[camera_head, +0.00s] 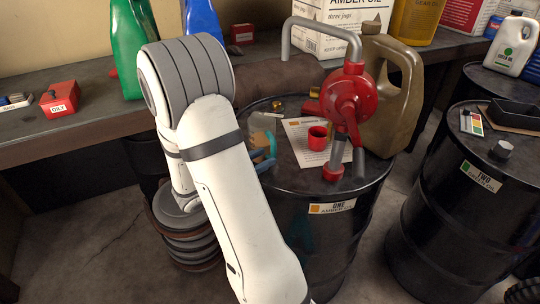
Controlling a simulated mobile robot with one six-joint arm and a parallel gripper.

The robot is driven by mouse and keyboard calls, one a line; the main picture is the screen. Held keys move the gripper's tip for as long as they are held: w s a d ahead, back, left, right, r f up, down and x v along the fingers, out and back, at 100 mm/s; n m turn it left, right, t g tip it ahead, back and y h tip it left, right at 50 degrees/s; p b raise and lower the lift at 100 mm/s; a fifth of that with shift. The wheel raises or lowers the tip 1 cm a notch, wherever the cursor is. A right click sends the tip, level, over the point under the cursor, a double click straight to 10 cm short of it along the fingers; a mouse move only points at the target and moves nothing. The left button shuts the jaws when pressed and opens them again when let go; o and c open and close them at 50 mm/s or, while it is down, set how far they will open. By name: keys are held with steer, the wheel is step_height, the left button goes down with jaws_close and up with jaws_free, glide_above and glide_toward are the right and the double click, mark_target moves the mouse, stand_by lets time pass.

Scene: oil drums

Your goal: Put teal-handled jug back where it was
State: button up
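A clear jug-like vessel (264,123) shows in part at the left of the top of drum ONE, just right of my white arm. A teal curved piece (270,146), which looks like a handle, shows beside it, with a tan piece close by. My arm covers the rest, so I cannot tell whether the jug stands on the drum or is held. My gripper is hidden behind my own arm. Drum ONE (335,225) is black and labelled amber oil.
On drum ONE are a red hand pump (346,105), a red cup (317,138), a paper sheet (302,157) and a large brown jug (392,100). Drum TWO (440,225) stands right. A bench with a green bottle (130,45) and red box (59,98) runs behind.

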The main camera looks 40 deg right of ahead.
steer(key=a, duration=0.8)
steer(key=s+a+m+g+y, duration=0.3)
steer(key=s+a+m+y, duration=0.1)
steer(key=s+m+y, duration=0.65)
steer(key=a+r+m+t+y, duration=0.4)
steer(key=a+m+t+y, duration=0.2)
steer(key=a, duration=0.4)
steer(key=shift+s+a+m+y, duration=0.35)
steer(key=shift+s+m+y, duration=0.15)
steer(key=shift+y, duration=0.25)
